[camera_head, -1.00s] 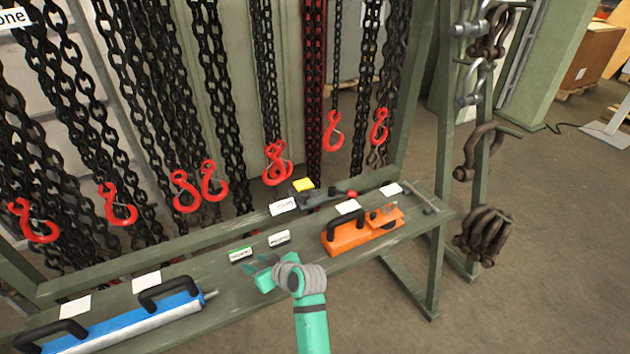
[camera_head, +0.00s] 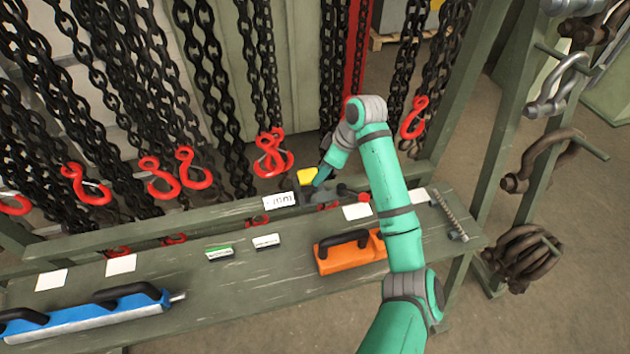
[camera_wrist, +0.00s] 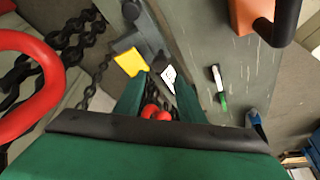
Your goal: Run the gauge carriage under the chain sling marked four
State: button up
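A dark grey device with a yellow block (camera_head: 307,175) lies at the back of the bench below the hanging chains; it may be the gauge carriage, but I cannot be sure. Its yellow block also shows in the wrist view (camera_wrist: 130,62). My gripper (camera_head: 320,178) is just right of the yellow block, partly hidden by my arm. In the wrist view my gripper (camera_wrist: 160,88) has its two green fingers apart, with nothing visibly held; contact with the device cannot be told. Chain slings with red hooks (camera_head: 272,155) hang behind. I can read no mark four.
An orange tool (camera_head: 345,257) with a black handle and a blue tool (camera_head: 130,306) lie on the green bench (camera_head: 210,285). A small label (camera_head: 280,201) stands left of the device. A red hook (camera_wrist: 30,90) is close on the left. Shackles (camera_head: 545,165) hang at right.

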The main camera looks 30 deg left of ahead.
aim_at(309, 189)
jog(key=x, duration=1)
jog(key=shift+r, duration=0.1)
grip_shut()
